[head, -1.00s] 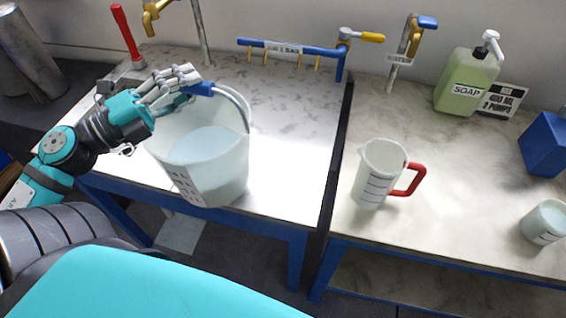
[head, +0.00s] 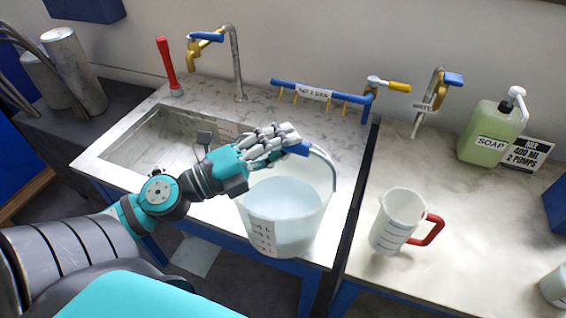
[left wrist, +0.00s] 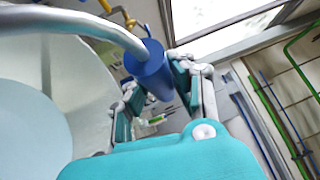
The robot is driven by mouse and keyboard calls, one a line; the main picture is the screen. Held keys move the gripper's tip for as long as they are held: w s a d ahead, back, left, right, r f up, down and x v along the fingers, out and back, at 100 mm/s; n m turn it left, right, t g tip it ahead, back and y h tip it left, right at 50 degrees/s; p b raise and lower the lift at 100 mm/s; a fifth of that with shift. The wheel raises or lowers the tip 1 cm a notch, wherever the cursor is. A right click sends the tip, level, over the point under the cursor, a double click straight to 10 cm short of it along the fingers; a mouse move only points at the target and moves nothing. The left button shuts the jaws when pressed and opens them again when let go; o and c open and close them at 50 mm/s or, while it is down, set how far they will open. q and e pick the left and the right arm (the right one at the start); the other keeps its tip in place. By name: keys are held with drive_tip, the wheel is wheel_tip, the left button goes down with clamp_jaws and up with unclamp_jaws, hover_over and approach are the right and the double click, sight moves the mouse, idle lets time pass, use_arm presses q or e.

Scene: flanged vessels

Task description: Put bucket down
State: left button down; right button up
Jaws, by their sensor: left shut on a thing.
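The bucket (head: 285,220) is translucent white with printed markings and holds pale blue liquid. It is upright over the front of the left counter, right of the sink; I cannot tell whether its base touches the counter. My left gripper (head: 283,142) is shut on the blue grip of its handle (head: 322,152), above the bucket's rim. In the left wrist view the blue grip (left wrist: 148,68) sits between the fingers of my left gripper (left wrist: 160,88), with the bucket's wall (left wrist: 90,75) at left. My right gripper is not in view.
The sink (head: 130,135) lies open at left, with a brass and blue tap (head: 195,50) behind it. A white jug with a red handle (head: 395,222) stands on the right counter (head: 470,225), across a dark gap. A soap bottle (head: 488,135) stands farther back.

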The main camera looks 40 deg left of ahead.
use_arm(q)
drive_tip(key=w+a+f, duration=0.4)
drive_tip(key=w+a, duration=0.3)
drive_tip(key=w, duration=0.5)
drive_tip(key=shift+w+a+f, duration=0.15)
drive_tip(key=shift+w+a, duration=0.2)
drive_tip(key=shift+a, duration=0.05)
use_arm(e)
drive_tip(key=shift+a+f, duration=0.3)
use_arm(q)
drive_tip(key=c, duration=1.4)
unclamp_jaws()
drive_tip(key=shift+f, duration=0.35)
drive_tip(key=shift+c, duration=0.2)
drive_tip(key=o, duration=0.3)
drive_tip(key=shift+s+d+r, duration=0.1)
drive_tip(key=shift+s+d, duration=0.05)
drive_tip(key=shift+s, duration=0.05)
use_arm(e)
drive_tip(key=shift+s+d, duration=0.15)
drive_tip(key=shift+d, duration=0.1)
use_arm(q)
drive_tip(key=b+v, duration=0.4)
drive_tip(key=v, duration=0.8)
drive_tip(key=shift+b, duration=0.3)
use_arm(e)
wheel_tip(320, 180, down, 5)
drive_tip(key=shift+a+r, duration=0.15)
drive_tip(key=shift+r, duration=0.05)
